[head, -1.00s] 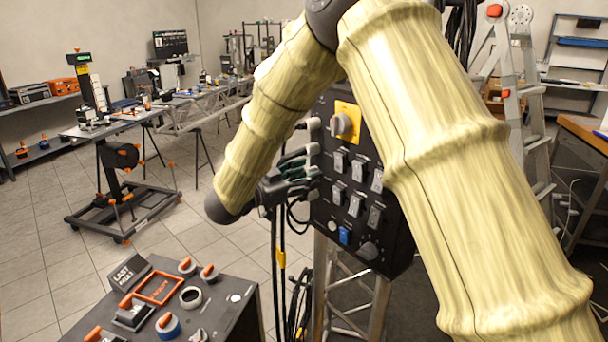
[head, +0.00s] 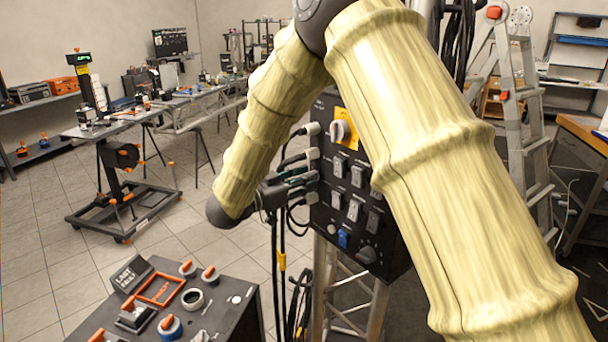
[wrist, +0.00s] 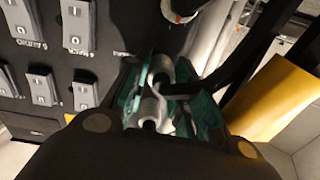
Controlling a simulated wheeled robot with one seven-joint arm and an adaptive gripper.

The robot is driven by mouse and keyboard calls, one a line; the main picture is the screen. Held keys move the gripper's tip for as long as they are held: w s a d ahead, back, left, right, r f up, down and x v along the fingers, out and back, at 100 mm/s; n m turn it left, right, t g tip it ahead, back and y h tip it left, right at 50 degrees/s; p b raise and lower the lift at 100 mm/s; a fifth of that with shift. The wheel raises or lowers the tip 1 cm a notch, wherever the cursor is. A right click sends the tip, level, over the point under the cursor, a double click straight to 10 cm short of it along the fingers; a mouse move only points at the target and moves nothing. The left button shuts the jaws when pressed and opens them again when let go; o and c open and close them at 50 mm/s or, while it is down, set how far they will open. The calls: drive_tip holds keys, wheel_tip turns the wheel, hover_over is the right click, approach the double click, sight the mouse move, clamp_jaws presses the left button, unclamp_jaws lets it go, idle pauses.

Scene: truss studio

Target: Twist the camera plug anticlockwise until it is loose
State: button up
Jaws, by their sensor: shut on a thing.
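The dark panel box (head: 375,240) stands at the centre, with plugs along its left side. My gripper (head: 296,182) reaches these plugs from the left, below the big yellow arm links. In the wrist view its teal fingertips (wrist: 168,108) are closed around a pale grey plug, the camera plug (wrist: 152,108). The fingers and the dark gripper body hide much of it. I can read no label on it, and cannot tell how far it is turned or whether it is loose.
Another plug (wrist: 182,8) sits close beside the held one, and an upper plug (head: 311,129) shows on the panel. Black cables (head: 277,285) hang below my gripper. A dark console (head: 225,310) with orange-handled parts stands at the lower left. Open floor lies beyond it.

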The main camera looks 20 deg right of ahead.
drive_tip(key=shift+w+n+p, duration=0.1)
drive_tip(key=shift+n+p, duration=3.4)
drive_tip(key=o, duration=1)
drive_tip(key=shift+a, duration=0.1)
drive_tip(key=shift+o, duration=0.2)
drive_tip(key=v, duration=1.2)
drive_tip(key=shift+w+r, duration=0.1)
